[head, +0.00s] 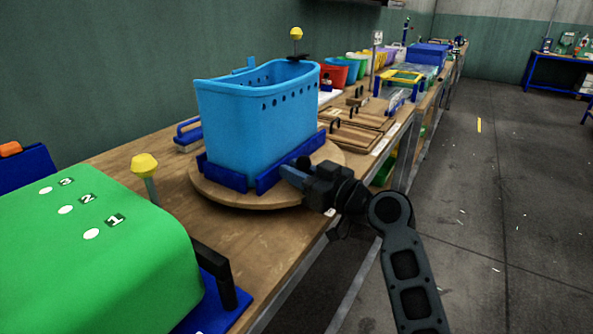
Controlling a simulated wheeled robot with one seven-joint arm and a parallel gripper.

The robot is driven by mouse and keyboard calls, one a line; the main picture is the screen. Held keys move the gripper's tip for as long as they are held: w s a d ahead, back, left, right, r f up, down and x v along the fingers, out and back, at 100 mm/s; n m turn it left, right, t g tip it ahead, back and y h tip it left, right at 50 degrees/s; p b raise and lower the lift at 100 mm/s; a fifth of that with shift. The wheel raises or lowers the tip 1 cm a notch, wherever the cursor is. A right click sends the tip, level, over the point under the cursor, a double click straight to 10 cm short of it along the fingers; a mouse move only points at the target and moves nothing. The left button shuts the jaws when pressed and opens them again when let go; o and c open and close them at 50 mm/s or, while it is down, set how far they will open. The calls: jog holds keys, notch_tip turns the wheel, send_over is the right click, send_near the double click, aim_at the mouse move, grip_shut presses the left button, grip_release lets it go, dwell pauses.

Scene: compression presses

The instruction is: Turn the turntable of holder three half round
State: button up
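A round wooden turntable (230,195) lies on the bench, with blue holder brackets (270,177) on it. A tall light blue bin (255,120), with a row of holes near its rim, stands upright between the brackets. No number shows on this holder, so I cannot tell if it is holder three. My gripper (292,175) is at the front right of the turntable, beside the blue bracket and low over the disc. Its fingertips blend with the bracket. I cannot tell whether they touch it or whether they are open or shut.
A green cover (130,255) marked 1, 2 and 3 with a black handle fills the near left. A yellow knob (145,165) stands behind it. Wooden boards (355,130) and coloured bins (335,75) lie farther along the bench. The floor at right is open.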

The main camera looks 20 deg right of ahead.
jog(key=shift+r, duration=0.15)
grip_shut()
jog(key=shift+r, duration=0.2)
jog(key=shift+d, duration=0.15)
